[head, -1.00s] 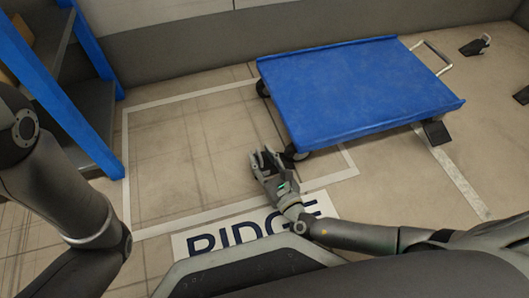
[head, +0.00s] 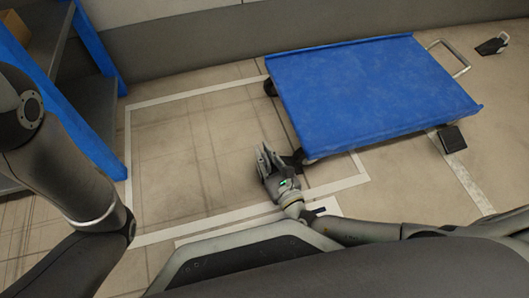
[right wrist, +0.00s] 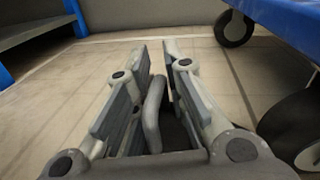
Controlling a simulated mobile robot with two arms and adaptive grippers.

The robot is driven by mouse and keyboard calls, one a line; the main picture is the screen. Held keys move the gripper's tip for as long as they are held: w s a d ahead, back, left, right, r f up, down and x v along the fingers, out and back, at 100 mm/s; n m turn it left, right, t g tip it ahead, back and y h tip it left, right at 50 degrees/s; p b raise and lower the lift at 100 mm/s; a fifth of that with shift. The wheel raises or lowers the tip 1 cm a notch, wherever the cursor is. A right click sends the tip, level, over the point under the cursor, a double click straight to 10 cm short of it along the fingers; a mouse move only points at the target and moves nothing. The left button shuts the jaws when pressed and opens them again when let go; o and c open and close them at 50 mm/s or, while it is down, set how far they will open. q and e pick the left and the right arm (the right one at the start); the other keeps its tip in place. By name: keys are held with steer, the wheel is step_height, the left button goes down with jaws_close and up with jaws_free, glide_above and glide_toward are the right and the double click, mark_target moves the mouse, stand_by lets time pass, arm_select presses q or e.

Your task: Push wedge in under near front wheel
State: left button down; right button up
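The blue cart (head: 370,95) stands at the centre right. Its near left wheel is mostly hidden under the deck in the head view and shows large at the right wrist view's right edge (right wrist: 295,130). My right gripper (head: 264,150) is low over the floor, just left of this wheel. Its fingers are nearly closed around a rounded grey bar (right wrist: 153,115), which looks like a wedge's handle. A dark shape below it is mostly hidden by the gripper. I cannot tell whether the wedge touches the wheel. My left arm shows, but its gripper is out of view.
Another dark wedge (head: 452,139) lies by the cart's near right corner. One more (head: 491,46) lies beyond the cart's handle (head: 452,57). A blue-framed shelf (head: 95,140) stands at the left. The floor inside the white outline left of the cart is clear.

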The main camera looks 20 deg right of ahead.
jaws_close()
steer(key=o, duration=0.7)
jaws_free()
steer(key=shift+c, duration=0.2)
steer(key=shift+r, duration=5)
